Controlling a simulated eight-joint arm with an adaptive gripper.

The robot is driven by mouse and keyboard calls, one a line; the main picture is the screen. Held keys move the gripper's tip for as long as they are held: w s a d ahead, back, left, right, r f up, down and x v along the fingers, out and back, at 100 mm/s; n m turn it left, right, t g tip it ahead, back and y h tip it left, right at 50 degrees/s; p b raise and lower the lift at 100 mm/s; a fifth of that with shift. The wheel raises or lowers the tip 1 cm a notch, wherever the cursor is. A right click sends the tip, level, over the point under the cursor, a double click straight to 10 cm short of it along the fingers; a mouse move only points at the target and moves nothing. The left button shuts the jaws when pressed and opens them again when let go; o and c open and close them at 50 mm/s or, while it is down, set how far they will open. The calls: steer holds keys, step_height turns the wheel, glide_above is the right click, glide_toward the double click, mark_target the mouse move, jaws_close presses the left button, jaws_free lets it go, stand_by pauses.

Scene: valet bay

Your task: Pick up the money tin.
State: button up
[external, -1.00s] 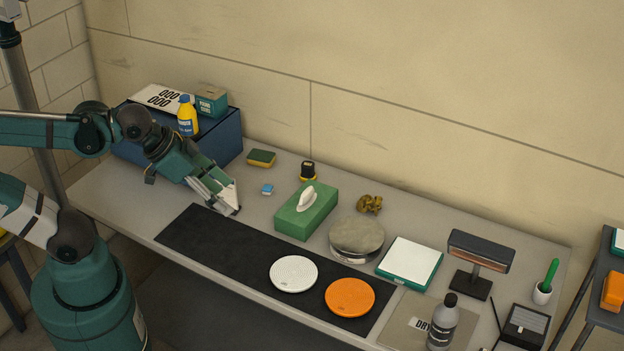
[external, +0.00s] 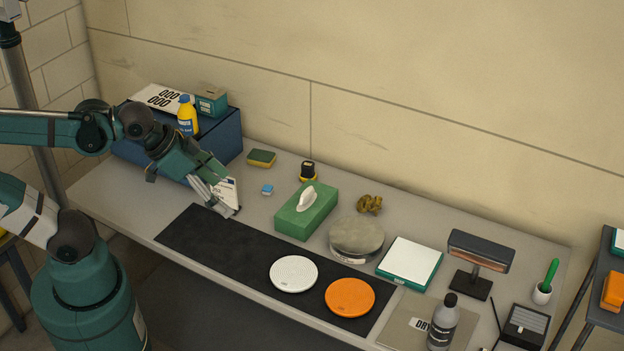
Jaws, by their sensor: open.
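My gripper (external: 226,211) is low over the counter, at the left end of the black mat, with its jaws open. A white thing with dark print (external: 229,190) shows right behind the fingers, partly hidden by them. I cannot tell whether it is the money tin, nor whether the fingers touch it. No other thing is clearly marked as the money tin. A small teal box with a tan top and a printed label (external: 211,103) sits on the blue chest (external: 222,143), behind my gripper; its print is too small to read.
A yellow bottle (external: 187,117) stands near the teal box. A sponge (external: 261,158), small blue block (external: 267,189), green tissue box (external: 305,212) and silver round thing (external: 356,236) lie to the right. The black mat (external: 230,244) is bare at its left; white (external: 293,274) and orange (external: 350,297) discs lie farther right.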

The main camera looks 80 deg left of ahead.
steer(key=w+a+r+n+g, duration=0.15)
steer(key=w+a, duration=0.25)
steer(key=a, duration=0.7)
steer(key=w+a+r+n+g+y, duration=0.15)
steer(key=w+a, duration=0.35)
steer(key=a, duration=0.6)
steer(key=w+a+r+n+g, duration=0.15)
steer(key=w+a, duration=0.25)
steer(key=a, duration=0.6)
steer(key=n+g+h, duration=0.2)
steer(key=n+g, duration=0.1)
steer(key=n, duration=0.2)
glide_above(211, 97)
steer(key=a, duration=0.4)
step_height(211, 97, down, 8)
steer(key=shift+d+f, duration=0.2)
steer(key=shift+w+m+t, duration=0.1)
steer(key=shift+m+t, duration=0.15)
steer(key=shift+f, duration=1.25)
steer(key=shift+f, duration=0.1)
steer(key=shift+f, duration=2.5)
